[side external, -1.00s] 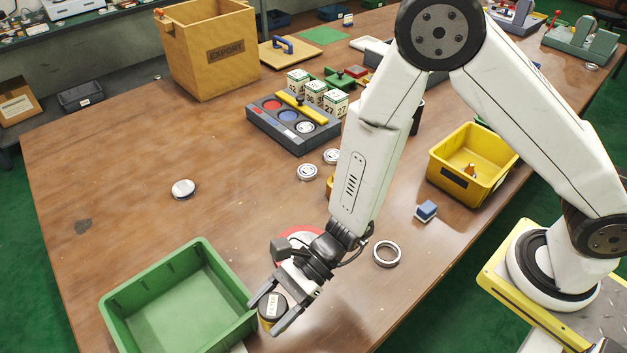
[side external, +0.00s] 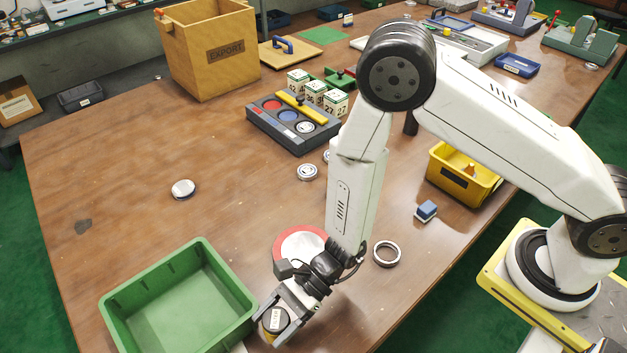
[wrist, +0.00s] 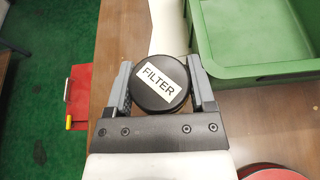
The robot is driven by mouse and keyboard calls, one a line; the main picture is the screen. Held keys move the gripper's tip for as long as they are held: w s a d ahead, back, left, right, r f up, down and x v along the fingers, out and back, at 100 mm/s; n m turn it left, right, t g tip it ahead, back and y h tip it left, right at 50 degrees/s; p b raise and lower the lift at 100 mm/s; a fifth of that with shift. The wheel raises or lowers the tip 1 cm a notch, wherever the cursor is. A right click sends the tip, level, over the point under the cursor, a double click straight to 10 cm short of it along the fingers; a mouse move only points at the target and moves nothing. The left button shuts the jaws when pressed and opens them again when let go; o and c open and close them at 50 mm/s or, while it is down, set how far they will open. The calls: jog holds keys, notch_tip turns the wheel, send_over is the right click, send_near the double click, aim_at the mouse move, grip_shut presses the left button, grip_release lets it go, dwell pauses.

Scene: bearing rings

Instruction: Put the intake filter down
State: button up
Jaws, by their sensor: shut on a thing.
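The intake filter (side external: 272,321) is a short round can with a black top and a white label. The label reads FILTER in the wrist view (wrist: 160,82). My gripper (side external: 276,325) is shut on it, with one grey finger on each side; the fingers also show in the wrist view (wrist: 159,64). The filter is upright or nearly so, just right of the green bin (side external: 247,335), near the table's front edge. Whether its base touches the table cannot be told.
A red-rimmed white disc (side external: 300,240) lies behind my gripper, and a metal ring (side external: 387,253) lies to its right. The green bin's wall is close on the left. A blue block (side external: 426,210) and yellow bin (side external: 462,184) stand farther right. The table's left middle is mostly clear.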

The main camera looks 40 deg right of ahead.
aim_at(268, 339)
jog(key=shift+f, duration=0.15)
jog(key=shift+f, duration=1.7)
jog(key=shift+f, duration=0.1)
jog(key=o, duration=1)
jog(key=shift+o, duration=0.2)
jog(key=shift+v, duration=6.05)
